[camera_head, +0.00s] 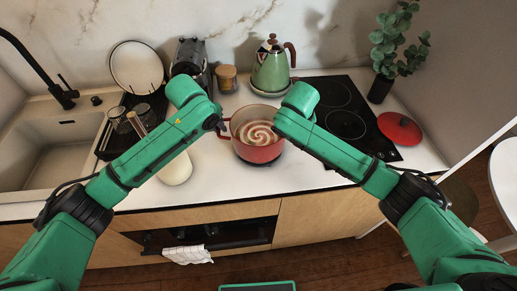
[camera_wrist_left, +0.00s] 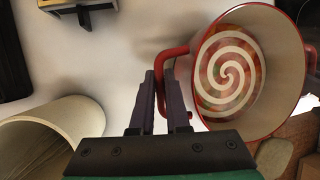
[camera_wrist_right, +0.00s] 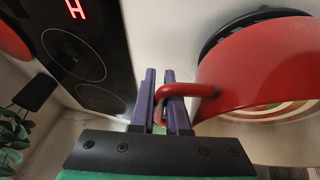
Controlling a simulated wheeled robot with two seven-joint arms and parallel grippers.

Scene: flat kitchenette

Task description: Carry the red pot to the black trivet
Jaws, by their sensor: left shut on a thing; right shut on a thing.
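The red pot (camera_head: 258,153) is upright at the counter's front middle, with a cream and red spiral inside. It shows in the left wrist view (camera_wrist_left: 290,125) and right wrist view (camera_wrist_right: 255,65). The black trivet (camera_wrist_right: 235,22) shows as a dark round edge beneath the pot; the pot hides most of it. I cannot tell whether pot and trivet touch. My left gripper (camera_wrist_left: 161,85) is shut on the pot's left handle (camera_wrist_left: 173,52). My right gripper (camera_wrist_right: 160,85) is shut on its right handle (camera_wrist_right: 190,89). Both fingertips are largely hidden in the head view.
A green kettle (camera_head: 271,70) stands behind the pot. The black cooktop (camera_head: 345,98) is to the right, with a red lid (camera_head: 400,128) at its right edge. A cream vessel (camera_head: 176,171) stands near my left arm. The sink (camera_head: 50,155) is far left.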

